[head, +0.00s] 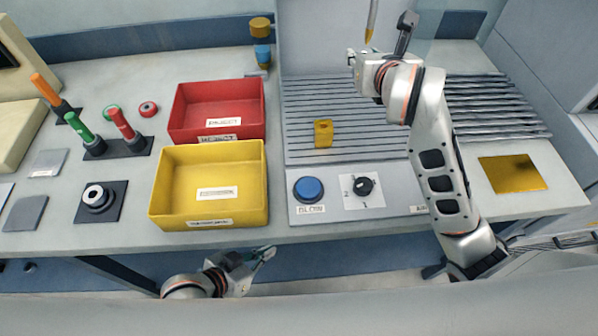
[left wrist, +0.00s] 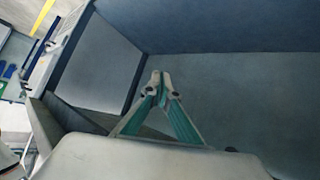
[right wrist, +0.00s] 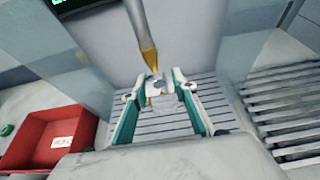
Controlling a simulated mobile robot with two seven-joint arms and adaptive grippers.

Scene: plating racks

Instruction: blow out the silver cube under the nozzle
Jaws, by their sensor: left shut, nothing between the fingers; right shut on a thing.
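The silver cube (right wrist: 157,86) shows in the right wrist view between the fingers of my right gripper (right wrist: 158,94), which is shut on it. The brass-tipped nozzle (right wrist: 148,60) hangs right by the cube; the exact gap is unclear. In the head view the nozzle (head: 371,28) comes down above my right gripper (head: 352,60), over the back of the slatted grate. The cube is hard to make out there. The blue BLOW button (head: 308,188) sits at the front of the station. My left gripper (head: 268,253) is shut and empty, in front of the table edge; its fingertips (left wrist: 158,78) meet in the left wrist view.
A dial (head: 364,186) stands right of the button. A gold block (head: 323,133) stands on the slatted grate (head: 305,105). A yellow bin (head: 170,210) and a red bin (head: 175,120) stand left of it. My right arm reaches across the station's right side.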

